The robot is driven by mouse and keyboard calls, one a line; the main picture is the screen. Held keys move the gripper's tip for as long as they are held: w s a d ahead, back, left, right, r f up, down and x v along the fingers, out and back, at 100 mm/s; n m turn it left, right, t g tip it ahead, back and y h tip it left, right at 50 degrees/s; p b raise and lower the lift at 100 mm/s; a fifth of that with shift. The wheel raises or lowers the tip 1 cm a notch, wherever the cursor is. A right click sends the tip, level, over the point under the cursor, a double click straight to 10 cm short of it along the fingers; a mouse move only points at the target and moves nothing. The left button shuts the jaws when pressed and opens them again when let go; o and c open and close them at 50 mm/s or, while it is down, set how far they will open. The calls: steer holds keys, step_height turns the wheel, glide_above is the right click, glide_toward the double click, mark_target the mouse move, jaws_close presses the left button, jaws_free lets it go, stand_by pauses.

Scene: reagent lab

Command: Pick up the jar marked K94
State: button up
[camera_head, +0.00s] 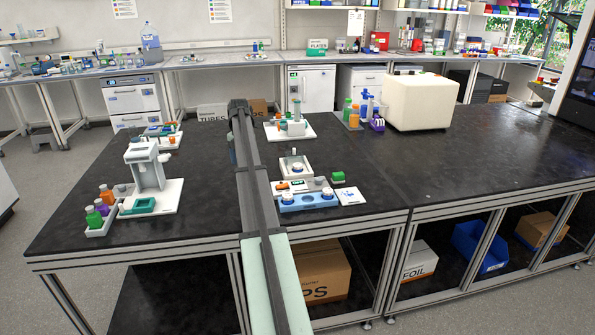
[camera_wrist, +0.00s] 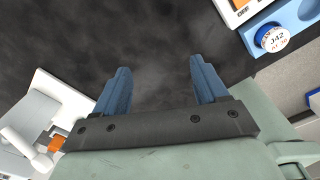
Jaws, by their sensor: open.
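My gripper (camera_wrist: 160,66) is open and empty, with its two blue-grey fingers spread above bare black bench top in the wrist view. A white-lidded jar (camera_wrist: 274,38) at the upper right of that view has a label that reads J42. It sits in a blue holder (camera_wrist: 297,30), apart from my fingers. In the head view, the blue holder (camera_head: 304,204) carries two small white-topped jars (camera_head: 286,196) and (camera_head: 326,195), whose labels are too small to read. I cannot make out the mark K94 on any jar.
A white instrument (camera_head: 146,168) with a rack of coloured bottles (camera_head: 100,224) stands on the left. A small balance (camera_head: 295,168) is behind the blue holder, with a green block (camera_head: 338,177) to its right. A cream box-shaped machine (camera_head: 420,101) stands farther back. The right bench is mostly clear.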

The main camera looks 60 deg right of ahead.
steer(key=s+d+r+m+h, duration=0.1)
steer(key=s+d+r, duration=0.2)
steer(key=s+d, duration=0.45)
steer(key=s+d+r+m+h, duration=0.1)
steer(key=s+d+r, duration=0.25)
steer(key=d, duration=0.75)
glide_above(298, 165)
steer(key=f, duration=0.8)
steer(key=shift+w+a+f, duration=0.15)
steer(key=shift+w+f, duration=0.1)
steer(key=shift+f, duration=0.1)
steer(key=shift+s+f, duration=0.1)
steer(key=shift+f, duration=2.55)
steer(key=shift+c, duration=0.5)
steer(key=c, duration=1.1)
